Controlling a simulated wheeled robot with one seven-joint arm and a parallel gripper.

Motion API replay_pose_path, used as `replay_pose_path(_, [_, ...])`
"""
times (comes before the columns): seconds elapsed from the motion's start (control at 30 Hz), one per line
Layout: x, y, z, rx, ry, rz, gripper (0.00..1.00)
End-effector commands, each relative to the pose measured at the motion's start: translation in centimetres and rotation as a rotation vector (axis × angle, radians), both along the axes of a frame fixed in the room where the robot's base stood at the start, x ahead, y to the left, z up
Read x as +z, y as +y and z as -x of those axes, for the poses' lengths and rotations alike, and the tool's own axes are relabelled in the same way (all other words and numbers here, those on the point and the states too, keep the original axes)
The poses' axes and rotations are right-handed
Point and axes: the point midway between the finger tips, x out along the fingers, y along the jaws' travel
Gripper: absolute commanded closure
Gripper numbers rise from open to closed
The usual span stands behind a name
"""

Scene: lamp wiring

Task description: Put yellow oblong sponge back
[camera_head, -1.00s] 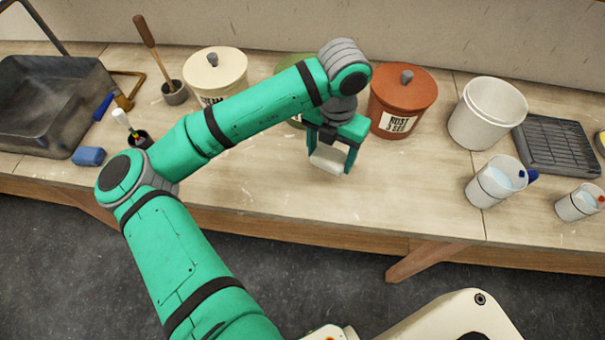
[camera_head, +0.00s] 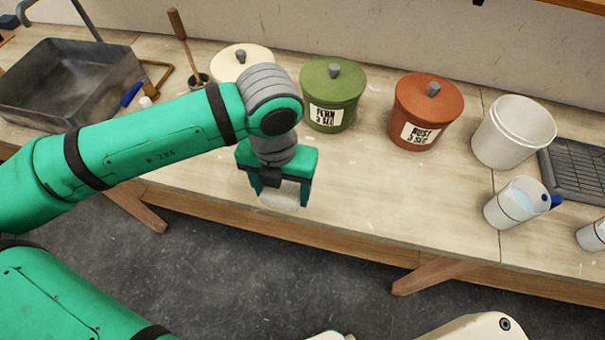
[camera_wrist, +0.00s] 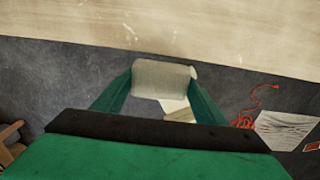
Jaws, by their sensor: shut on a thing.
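My gripper (camera_head: 280,196) is shut on a pale off-white block (camera_wrist: 163,78), held between its two fingers above the front part of the bench. The block looks rounded at its edges and more white-grey than yellow. In the head view only its lower part shows under the fingers. In the wrist view it hangs across the line between the bench top and the dark floor. I see no clearly yellow sponge in the current frames.
On the bench (camera_head: 345,195) stand a cream jar (camera_head: 232,62), a green jar (camera_head: 331,95), a rust jar (camera_head: 425,110), a white bucket (camera_head: 515,132), a jug (camera_head: 517,203) and a dark rack (camera_head: 575,172). A metal basin (camera_head: 65,85) is at left. The middle front is clear.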

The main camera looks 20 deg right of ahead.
Motion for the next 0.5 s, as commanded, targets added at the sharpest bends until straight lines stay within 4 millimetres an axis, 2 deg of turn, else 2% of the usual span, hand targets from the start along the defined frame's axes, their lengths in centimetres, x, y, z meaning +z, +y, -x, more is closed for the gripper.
replay_pose_path(0.33, [-3.3,-4.8,-5.7,-0.003,-0.001,-0.004,0.63])
replay_pose_path(0.5, [-6.2,-6.3,-7.4,-0.002,0.001,-0.003,0.63])
